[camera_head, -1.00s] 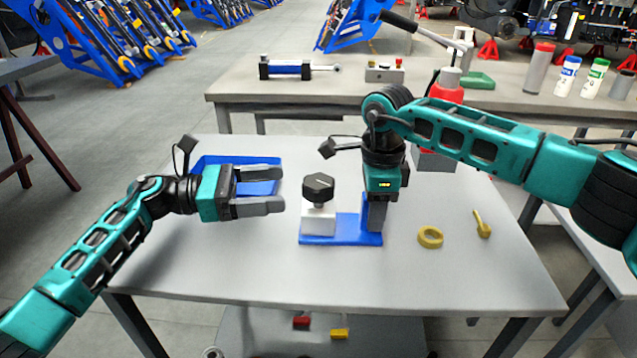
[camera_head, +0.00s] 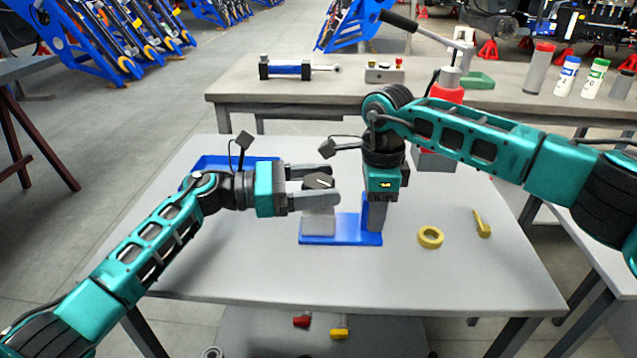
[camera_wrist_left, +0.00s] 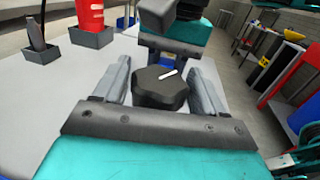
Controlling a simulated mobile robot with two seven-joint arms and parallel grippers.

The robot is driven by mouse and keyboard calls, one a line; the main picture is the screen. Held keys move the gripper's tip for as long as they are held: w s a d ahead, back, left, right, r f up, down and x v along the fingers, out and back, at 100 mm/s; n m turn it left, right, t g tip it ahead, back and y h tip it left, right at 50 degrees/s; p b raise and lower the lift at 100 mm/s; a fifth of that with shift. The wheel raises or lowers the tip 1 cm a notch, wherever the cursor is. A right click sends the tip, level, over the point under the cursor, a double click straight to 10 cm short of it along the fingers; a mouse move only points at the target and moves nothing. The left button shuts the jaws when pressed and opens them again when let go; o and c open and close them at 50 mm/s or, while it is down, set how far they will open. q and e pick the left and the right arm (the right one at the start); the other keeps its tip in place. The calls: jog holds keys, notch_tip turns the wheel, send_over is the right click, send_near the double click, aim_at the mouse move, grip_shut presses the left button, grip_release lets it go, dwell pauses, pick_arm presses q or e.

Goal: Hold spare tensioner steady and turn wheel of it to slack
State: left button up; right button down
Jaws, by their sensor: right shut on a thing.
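The spare tensioner stands on the table with a blue base (camera_head: 343,232), a light block (camera_head: 318,224) and a black lobed wheel (camera_head: 319,181) on top. A short white mark shows on the wheel in the left wrist view (camera_wrist_left: 158,88). My left gripper (camera_head: 328,186) is open, with one finger on either side of the wheel. In the left wrist view a narrow gap seems to show beside each finger. My right gripper (camera_head: 376,212) points down and is shut on the tensioner at the right end of its base. Its fingers partly hide that end.
A yellow ring (camera_head: 430,237) and a yellow key-like piece (camera_head: 482,223) lie right of the tensioner. A blue tray (camera_head: 215,163) is behind my left arm. A red bottle (camera_head: 447,93) stands behind my right arm. The table's front (camera_head: 300,285) is clear.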

pick_arm(q)
jog(key=c, duration=0.7)
jog(key=shift+f+n+t+y, duration=0.1)
jog(key=shift+n+t+y, duration=0.2)
jog(key=shift+n+t, duration=0.8)
jog(key=shift+n+t+y, duration=0.5)
jog(key=shift+n+t, duration=0.15)
jog(key=shift+t, duration=0.55)
jog(key=shift+n+t+y, duration=0.5)
jog(key=shift+n+t, duration=0.15)
jog(key=shift+t, duration=0.55)
jog(key=o, duration=1)
jog(key=shift+c, duration=0.2)
jog(key=shift+a, duration=0.15)
jog(key=v, duration=1.2)
